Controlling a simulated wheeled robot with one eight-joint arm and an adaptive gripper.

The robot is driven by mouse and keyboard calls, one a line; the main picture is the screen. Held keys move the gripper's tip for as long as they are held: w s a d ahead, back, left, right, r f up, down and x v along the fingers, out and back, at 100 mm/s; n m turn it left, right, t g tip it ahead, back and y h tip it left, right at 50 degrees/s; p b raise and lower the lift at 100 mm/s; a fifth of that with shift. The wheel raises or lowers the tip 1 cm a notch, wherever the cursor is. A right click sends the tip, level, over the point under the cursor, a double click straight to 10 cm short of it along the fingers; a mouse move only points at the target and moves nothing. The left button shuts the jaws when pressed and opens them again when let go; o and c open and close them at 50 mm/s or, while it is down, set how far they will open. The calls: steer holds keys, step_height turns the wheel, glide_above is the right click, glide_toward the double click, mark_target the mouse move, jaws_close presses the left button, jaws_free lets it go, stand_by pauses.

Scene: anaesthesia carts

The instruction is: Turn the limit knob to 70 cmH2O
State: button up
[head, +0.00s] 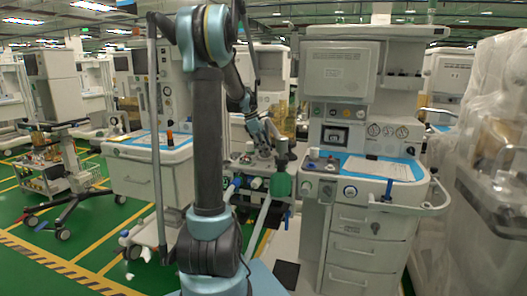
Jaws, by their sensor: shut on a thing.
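A green canister or bag (280,186) hangs just below my gripper. A white round part (256,183) sits to its left.
The cart's worktop (372,168) with its blue mat and paper lies right of my gripper. Another cart (150,172) stands to the left, and a wheeled trolley (62,180) farther left. A plastic-wrapped unit (497,170) stands at the right. Green floor (85,245) is open at the lower left.

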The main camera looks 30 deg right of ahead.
steer(key=shift+w+m, duration=0.1)
steer(key=shift+m, duration=0.5)
steer(key=shift+y, duration=0.3)
steer(key=o, duration=1.1)
steer(key=shift+r, duration=0.15)
steer(key=v, duration=1.1)
steer(key=shift+w+a+r, duration=0.15)
steer(key=shift+w+r, duration=0.1)
steer(key=shift+w, duration=0.05)
